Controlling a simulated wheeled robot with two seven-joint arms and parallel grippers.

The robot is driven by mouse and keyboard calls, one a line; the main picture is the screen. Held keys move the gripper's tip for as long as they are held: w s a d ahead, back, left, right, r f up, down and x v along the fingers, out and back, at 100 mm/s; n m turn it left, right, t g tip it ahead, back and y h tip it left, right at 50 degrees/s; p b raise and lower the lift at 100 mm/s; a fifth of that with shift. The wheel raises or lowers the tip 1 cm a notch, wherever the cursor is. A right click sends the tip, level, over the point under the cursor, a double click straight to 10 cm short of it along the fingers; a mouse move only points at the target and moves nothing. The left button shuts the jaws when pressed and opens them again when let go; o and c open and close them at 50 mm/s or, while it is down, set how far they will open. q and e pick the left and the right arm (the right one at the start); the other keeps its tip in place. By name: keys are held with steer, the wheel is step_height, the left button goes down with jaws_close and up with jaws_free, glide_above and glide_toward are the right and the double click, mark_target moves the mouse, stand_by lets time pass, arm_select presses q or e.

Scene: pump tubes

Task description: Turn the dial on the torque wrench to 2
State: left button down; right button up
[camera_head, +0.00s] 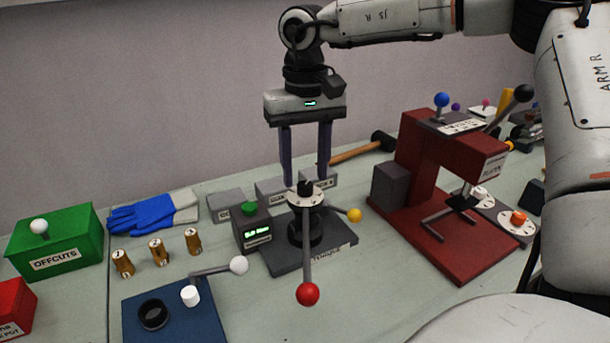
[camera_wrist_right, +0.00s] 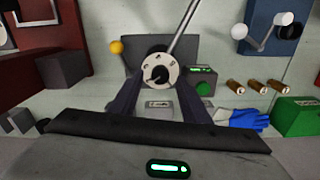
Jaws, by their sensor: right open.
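The torque wrench (camera_head: 306,236) stands on a dark grey base (camera_head: 336,254), with a long lever ending in a red ball (camera_head: 307,294) toward the front. On its top is a white dial (camera_head: 302,195) with a black knob (camera_head: 305,186); the dial's marks are too small to read for sure. The dial also shows in the right wrist view (camera_wrist_right: 160,73). My right gripper (camera_head: 306,178) points straight down over the dial, its two dark fingers apart on either side of the knob and not visibly touching it. My left gripper is not in view.
A small box with a green button (camera_head: 249,209) and lit display stands left of the wrench. A yellow ball (camera_head: 354,215) sticks out at its right. A red press (camera_head: 440,190) stands right. A blue plate with a crank (camera_head: 215,271) lies front left. Several brass cylinders (camera_head: 158,252) stand further left.

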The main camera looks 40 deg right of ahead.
mark_target(305, 185)
step_height(305, 185, up, 8)
steer(key=shift+r, duration=0.2)
stand_by(0.6)
